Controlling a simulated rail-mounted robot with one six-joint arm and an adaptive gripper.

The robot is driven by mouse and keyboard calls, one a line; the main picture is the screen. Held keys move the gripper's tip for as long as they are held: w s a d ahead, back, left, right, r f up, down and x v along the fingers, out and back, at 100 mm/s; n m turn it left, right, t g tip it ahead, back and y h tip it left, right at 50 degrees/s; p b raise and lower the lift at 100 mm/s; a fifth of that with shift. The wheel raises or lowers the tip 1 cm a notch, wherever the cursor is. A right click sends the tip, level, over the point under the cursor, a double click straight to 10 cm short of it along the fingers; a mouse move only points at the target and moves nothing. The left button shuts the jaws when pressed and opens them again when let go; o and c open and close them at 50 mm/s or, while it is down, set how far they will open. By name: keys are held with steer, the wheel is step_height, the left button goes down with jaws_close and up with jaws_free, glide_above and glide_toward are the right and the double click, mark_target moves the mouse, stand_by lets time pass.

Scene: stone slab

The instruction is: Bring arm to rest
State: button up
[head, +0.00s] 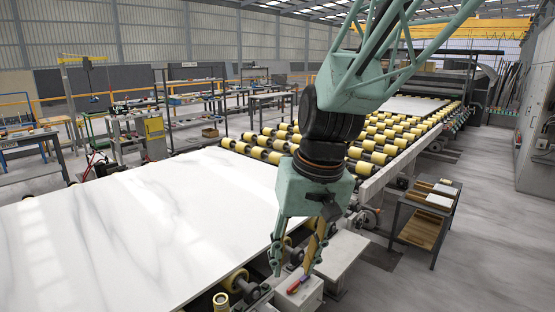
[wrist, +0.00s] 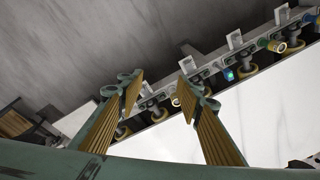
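My green arm hangs down from the upper right in the head view, with my gripper (head: 293,265) at its lower end. The two fingers are spread apart with nothing between them. They are near the right edge of the large white stone slab (head: 130,225), close to a pale block (head: 300,296) at the conveyor's side. A red object (head: 297,284) lies on this block. The wrist view shows the gripper (wrist: 159,84) open, its ribbed brown pads apart, with the slab (wrist: 260,110) and conveyor edge beyond. I cannot tell the exact gap to the block.
Yellow-ringed rollers (head: 375,155) run behind the slab towards a large machine at the back. A dark trolley (head: 425,215) with wooden shelves stands at the right. Grey floor (head: 470,260) is clear around it. Workbenches (head: 270,100) stand at the back left.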

steer(key=s+d+r+m+t+h+b, duration=0.1)
steer(key=s+d+b, duration=0.3)
steer(key=s+d, duration=0.4)
steer(key=s+d+r+m+t+b, duration=0.1)
steer(key=s+d+b, duration=0.3)
steer(key=s+d, duration=0.5)
steer(key=shift+s+d+t+h, duration=0.3)
steer(key=shift+s+h, duration=0.1)
steer(key=shift+s, duration=3.55)
steer(key=shift+a, duration=0.1)
